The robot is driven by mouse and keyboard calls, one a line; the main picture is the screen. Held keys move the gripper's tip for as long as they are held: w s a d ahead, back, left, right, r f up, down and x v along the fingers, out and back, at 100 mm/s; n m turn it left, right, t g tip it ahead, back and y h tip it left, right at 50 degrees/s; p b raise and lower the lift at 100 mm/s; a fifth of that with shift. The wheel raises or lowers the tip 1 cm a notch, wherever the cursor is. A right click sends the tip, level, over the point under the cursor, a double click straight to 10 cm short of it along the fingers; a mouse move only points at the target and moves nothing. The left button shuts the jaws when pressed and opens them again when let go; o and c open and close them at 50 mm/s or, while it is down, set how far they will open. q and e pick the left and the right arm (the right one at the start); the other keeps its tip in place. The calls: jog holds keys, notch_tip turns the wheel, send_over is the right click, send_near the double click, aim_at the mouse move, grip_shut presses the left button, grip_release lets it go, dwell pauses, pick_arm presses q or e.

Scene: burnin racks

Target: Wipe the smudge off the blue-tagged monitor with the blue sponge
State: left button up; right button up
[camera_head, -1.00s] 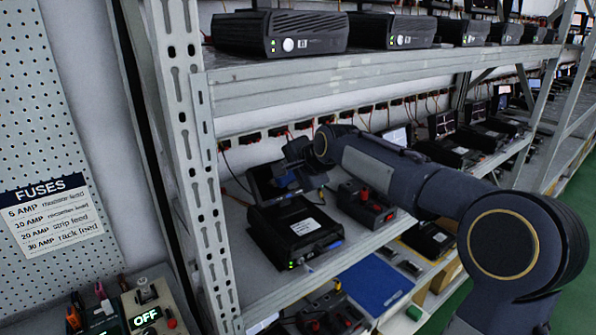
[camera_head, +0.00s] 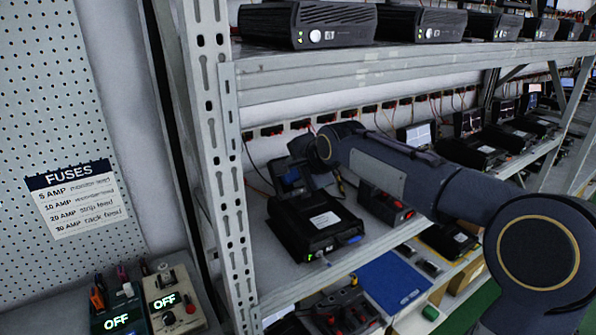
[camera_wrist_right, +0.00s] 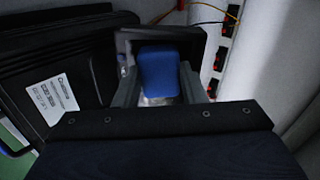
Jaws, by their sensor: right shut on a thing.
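The small dark monitor (camera_head: 277,184) stands at the back of a black unit (camera_head: 318,247) on the middle shelf. A blue tag (camera_head: 354,239) is at that unit's front right corner. My right gripper (camera_head: 294,172) is at the monitor, seen partly from behind its wrist. In the right wrist view, the gripper (camera_wrist_right: 158,88) is shut on the blue sponge (camera_wrist_right: 158,72). The sponge is in front of the monitor's dark screen (camera_wrist_right: 187,45); I cannot tell if it touches. No smudge is visible; the sponge and gripper cover part of the screen. My left gripper is out of view.
A perforated upright (camera_head: 220,170) borders the shelf at left. An upper shelf (camera_head: 380,75) with black units runs above. A blue mat (camera_head: 392,285) lies below.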

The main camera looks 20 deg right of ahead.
jog(key=shift+p+v, duration=0.45)
jog(key=shift+v, duration=1.8)
jog(key=shift+s+r, duration=0.5)
jog(key=shift+s, duration=0.05)
jog(key=p+v, duration=0.1)
jog(key=v, duration=0.2)
